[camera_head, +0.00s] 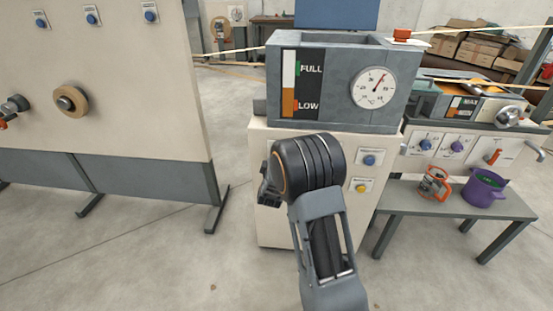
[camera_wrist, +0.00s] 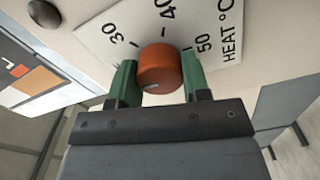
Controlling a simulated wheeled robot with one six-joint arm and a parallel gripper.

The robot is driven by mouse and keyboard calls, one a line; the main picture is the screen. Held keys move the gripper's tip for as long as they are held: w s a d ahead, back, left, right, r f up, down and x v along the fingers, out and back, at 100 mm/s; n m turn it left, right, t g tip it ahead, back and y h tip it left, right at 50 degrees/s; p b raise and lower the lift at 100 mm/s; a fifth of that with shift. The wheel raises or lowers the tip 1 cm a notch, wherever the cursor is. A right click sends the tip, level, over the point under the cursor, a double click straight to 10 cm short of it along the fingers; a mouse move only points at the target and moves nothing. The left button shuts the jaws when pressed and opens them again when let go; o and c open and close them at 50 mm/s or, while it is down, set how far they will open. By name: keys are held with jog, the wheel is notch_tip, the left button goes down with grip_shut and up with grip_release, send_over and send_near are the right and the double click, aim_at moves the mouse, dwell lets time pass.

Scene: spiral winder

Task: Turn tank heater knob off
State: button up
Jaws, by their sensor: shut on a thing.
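The tank heater knob (camera_wrist: 158,68) is an orange-red round knob on a white dial plate (camera_wrist: 100,35) marked 30, 40, 50 and HEAT °C in the wrist view. My gripper (camera_wrist: 158,80) has a green finger on each side of the knob and is shut on it. A small pale mark shows near the knob's lower edge; I cannot tell which setting it points to. In the head view my arm hides the knob and gripper tips. The grey tank (camera_head: 330,110) above has a FULL/LOW level strip (camera_head: 289,82) and a round temperature gauge (camera_head: 374,88).
A blue button (camera_head: 369,160) and a yellow button (camera_head: 361,187) sit on the cabinet right of my arm. A low table (camera_head: 410,197) with an orange-handled jug (camera_head: 434,184) and a purple pot (camera_head: 483,188) stands to the right. A dark round knob (camera_wrist: 44,14) is near the dial plate.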

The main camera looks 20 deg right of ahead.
jog(key=o, duration=0.9)
jog(key=p+v, duration=0.2)
jog(key=v, duration=1.1)
jog(key=shift+s+a+r, duration=0.1)
jog(key=shift+s+a, duration=0.15)
